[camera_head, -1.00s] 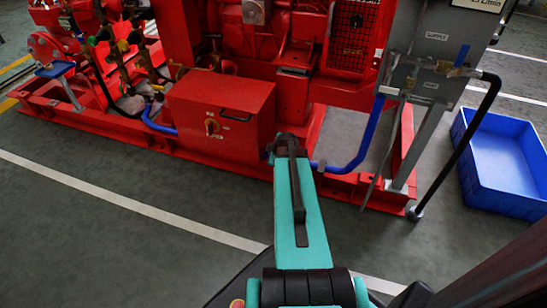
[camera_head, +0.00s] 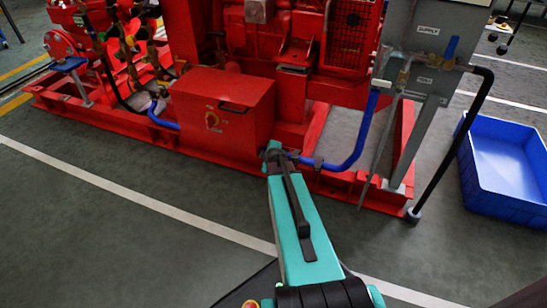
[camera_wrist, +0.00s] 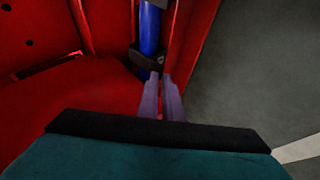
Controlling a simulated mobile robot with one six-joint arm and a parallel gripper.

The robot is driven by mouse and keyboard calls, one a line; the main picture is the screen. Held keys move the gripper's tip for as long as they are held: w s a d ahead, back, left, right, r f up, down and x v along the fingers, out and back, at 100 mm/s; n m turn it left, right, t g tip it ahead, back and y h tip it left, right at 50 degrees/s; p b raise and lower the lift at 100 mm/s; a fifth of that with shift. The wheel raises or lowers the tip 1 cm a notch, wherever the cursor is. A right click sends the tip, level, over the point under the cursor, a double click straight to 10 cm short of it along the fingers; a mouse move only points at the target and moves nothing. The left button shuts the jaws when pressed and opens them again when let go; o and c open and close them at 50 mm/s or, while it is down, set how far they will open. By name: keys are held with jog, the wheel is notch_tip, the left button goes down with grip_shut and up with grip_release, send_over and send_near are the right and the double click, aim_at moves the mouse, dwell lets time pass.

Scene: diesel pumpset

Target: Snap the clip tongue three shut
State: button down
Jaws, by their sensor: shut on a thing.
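The blue hose (camera_head: 355,145) curves along the red base to the right of the red box. In the wrist view the blue hose (camera_wrist: 149,28) runs upright in the picture, with a dark clip (camera_wrist: 147,60) around it. My gripper (camera_wrist: 161,78) has its two pale fingers close together at the lower right side of this clip. It is shut on a small part there, seemingly the clip tongue, which the fingertips mostly hide. I cannot tell whether the tongue is latched. In the head view my arm covers the fingers and this clip.
A red box (camera_head: 222,115) with a rotary switch stands just left of my arm's end. A red frame rail (camera_wrist: 187,40) lies close beside the fingers. A grey panel (camera_head: 425,50) with a black pipe is to the right, before a blue bin (camera_head: 515,165). The near floor is clear.

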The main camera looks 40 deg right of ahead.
jog(key=shift+w+d+f, duration=0.1)
jog(key=shift+d+f, duration=0.6)
jog(key=shift+f, duration=0.2)
jog(key=c, duration=2)
grip_release()
jog(key=shift+f, duration=0.3)
jog(key=shift+o, duration=0.9)
jog(key=shift+a+r, duration=0.1)
jog(key=shift+a, duration=0.35)
jog(key=shift+r, duration=0.1)
jog(key=shift+p+v, duration=0.5)
jog(key=shift+v, duration=0.35)
jog(key=shift+c, duration=0.8)
jog(key=p+v, duration=0.5)
jog(key=v, duration=0.2)
jog(key=shift+r, duration=0.5)
